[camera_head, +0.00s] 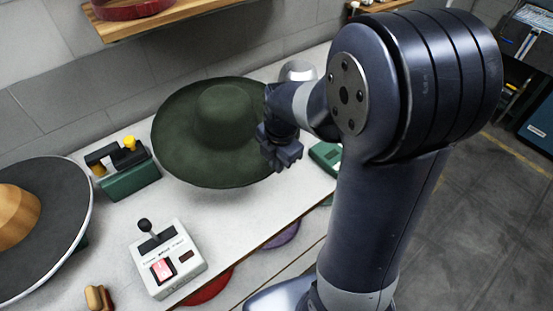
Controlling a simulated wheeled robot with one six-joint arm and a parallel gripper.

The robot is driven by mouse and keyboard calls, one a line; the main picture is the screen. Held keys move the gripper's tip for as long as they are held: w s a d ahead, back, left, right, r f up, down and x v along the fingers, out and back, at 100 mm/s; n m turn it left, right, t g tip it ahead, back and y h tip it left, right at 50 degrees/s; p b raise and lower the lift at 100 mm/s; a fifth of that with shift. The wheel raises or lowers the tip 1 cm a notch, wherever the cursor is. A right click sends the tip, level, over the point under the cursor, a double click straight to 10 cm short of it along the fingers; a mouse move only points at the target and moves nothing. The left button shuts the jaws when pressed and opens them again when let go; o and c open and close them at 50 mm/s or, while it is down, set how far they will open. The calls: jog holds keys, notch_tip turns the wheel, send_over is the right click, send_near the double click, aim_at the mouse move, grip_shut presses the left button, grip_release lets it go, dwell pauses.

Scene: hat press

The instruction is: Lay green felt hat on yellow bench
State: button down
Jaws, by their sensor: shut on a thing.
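The green felt hat (223,113), dark green with a wide round brim, is in the middle of the head view, over the white bench top. My gripper (277,150) is at the right side of its brim and shut on it. The fingertips are partly hidden by the wrist and the hat. I cannot tell whether the hat touches the surface below. No yellow bench shows in this view.
On the white bench top (118,218) stand a grey control box (166,262) with a lever, a green device (130,180) with a yellow knob, and a black-brimmed hat (48,214) at left. A wooden shelf (180,19) hangs above. Open floor lies at right.

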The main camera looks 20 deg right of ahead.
jog(key=shift+f+b, duration=3.5)
jog(key=shift+f, duration=1.2)
jog(key=shift+f+b, duration=0.8)
jog(key=shift+f, duration=0.15)
jog(key=c, duration=1.4)
grip_release()
jog(key=shift+c, duration=0.2)
jog(key=shift+r, duration=0.1)
notch_tip(320, 180, up, 11)
jog(key=s, duration=0.1)
jog(key=shift+d, duration=0.25)
jog(key=shift+f, duration=0.2)
